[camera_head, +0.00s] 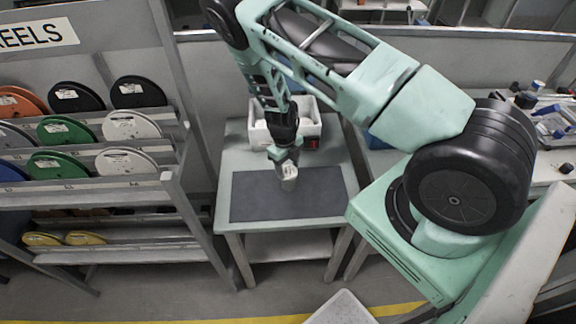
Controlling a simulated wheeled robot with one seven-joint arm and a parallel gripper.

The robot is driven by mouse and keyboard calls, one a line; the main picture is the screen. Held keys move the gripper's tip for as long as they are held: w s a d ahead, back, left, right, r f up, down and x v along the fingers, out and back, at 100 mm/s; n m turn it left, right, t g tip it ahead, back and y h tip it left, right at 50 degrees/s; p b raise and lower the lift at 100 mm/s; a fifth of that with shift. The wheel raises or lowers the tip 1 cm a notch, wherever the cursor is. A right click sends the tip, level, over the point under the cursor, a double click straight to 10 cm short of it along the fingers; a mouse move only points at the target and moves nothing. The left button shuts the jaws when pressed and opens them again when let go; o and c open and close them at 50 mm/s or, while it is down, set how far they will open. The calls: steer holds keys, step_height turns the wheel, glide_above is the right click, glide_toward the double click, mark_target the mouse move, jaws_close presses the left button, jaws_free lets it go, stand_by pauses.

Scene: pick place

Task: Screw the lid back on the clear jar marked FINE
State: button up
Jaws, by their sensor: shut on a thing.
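My gripper (287,163) points down over the dark grey mat (250,203) on the small table. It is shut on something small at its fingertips. A small pale, whitish thing (289,178) shows right under the fingers, at the mat's upper middle. It could be the clear jar, its lid or both; I cannot tell at this size. No FINE marking is readable. The fingers hide the upper part of the pale thing, and I cannot tell whether it rests on the mat.
A white open bin (258,135) stands at the table's back, behind my gripper, with a dark and red thing (312,144) at its right. The rest of the mat is clear. A shelf (180,188) of reels stands left; a cluttered bench (545,165) stands right.

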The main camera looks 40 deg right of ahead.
steer(key=m, duration=0.3)
steer(key=shift+d+m+y+p, duration=0.1)
steer(key=shift+m+y+p, duration=0.25)
steer(key=shift+m, duration=1.75)
steer(key=m, duration=0.4)
steer(key=shift+y+p, duration=0.25)
steer(key=shift+p, duration=0.05)
steer(key=o, duration=0.9)
steer(key=shift+c, duration=1.3)
